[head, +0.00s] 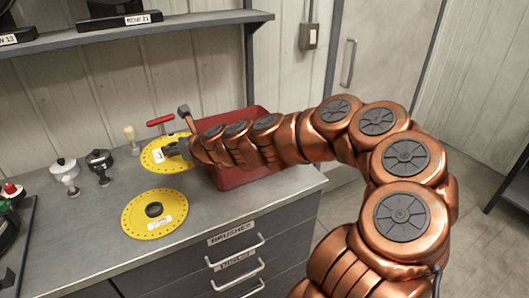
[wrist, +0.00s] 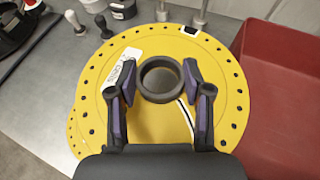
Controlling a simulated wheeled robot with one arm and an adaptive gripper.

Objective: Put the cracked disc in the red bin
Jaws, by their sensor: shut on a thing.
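My gripper (wrist: 160,75) is shut on the dark round hub (wrist: 160,79) of a yellow disc (wrist: 228,95), one finger on each side. A dark-and-white line (wrist: 187,116) runs from near the hub toward the rim, looking like the crack. A white label lies beside the left finger. In the head view this disc (head: 152,166) is at the bench's back, partly hidden by my gripper (head: 177,149). The red bin (head: 232,180) stands right of it, partly behind my arm; it also shows in the wrist view (wrist: 282,90).
A second yellow disc (head: 138,222) with a dark hub lies flat on the grey bench (head: 95,235) nearer the front. Small knobbed tools (head: 100,162) stand at left. A red-handled tool (head: 160,120) shows behind the held disc. A shelf (head: 160,28) hangs above.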

